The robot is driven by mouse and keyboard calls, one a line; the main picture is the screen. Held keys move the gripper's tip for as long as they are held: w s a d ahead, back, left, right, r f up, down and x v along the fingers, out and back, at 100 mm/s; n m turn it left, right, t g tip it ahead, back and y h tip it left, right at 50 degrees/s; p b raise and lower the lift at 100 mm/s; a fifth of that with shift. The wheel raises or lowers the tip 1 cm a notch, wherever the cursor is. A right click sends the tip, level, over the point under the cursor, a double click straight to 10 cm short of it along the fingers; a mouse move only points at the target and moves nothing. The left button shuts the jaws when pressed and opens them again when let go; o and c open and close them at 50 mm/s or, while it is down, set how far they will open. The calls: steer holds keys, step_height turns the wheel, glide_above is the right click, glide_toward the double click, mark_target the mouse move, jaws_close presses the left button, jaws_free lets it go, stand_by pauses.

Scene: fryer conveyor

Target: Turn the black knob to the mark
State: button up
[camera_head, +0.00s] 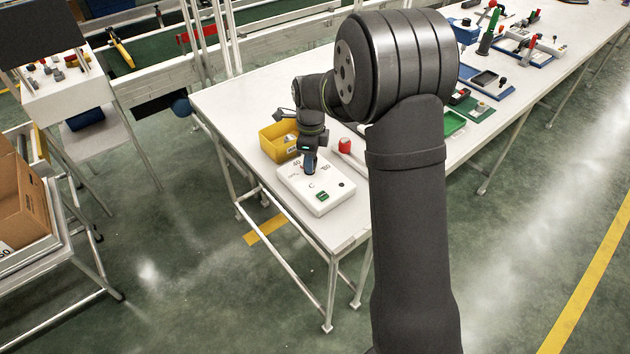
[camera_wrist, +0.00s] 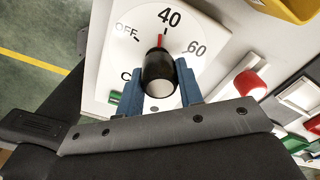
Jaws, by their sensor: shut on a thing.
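The black knob (camera_wrist: 158,70) stands on a white panel (camera_wrist: 110,60) marked OFF, 40 and 60. Its red pointer line (camera_wrist: 160,40) points close to the 40; whether it lines up exactly with the tick there I cannot tell. My gripper (camera_wrist: 160,88) is shut on the knob, with one blue finger on each side of it. In the head view, my gripper (camera_head: 309,168) comes down onto the white control box (camera_head: 310,203) near the table's front corner. The knob is mostly hidden there by my gripper.
A green switch (camera_head: 322,196) is on the box's front part. A yellow bin (camera_head: 268,146) stands just behind the box, and a red button (camera_head: 345,145) is to its right. Green and blue trays lie farther along the table. The table's left front edge is close.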

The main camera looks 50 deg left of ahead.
steer(key=shift+a+r+m, duration=0.15)
steer(key=shift+a+m, duration=0.1)
steer(key=shift+m, duration=0.25)
steer(key=shift+w, duration=0.1)
steer(key=o, duration=0.9)
steer(key=shift+f, duration=0.2)
steer(key=shift+c, duration=0.2)
steer(key=shift+o, duration=0.9)
steer(key=shift+d, duration=0.1)
step_height(320, 180, up, 17)
steer(key=shift+r, duration=0.2)
step_height(320, 180, down, 17)
steer(key=shift+f, duration=0.2)
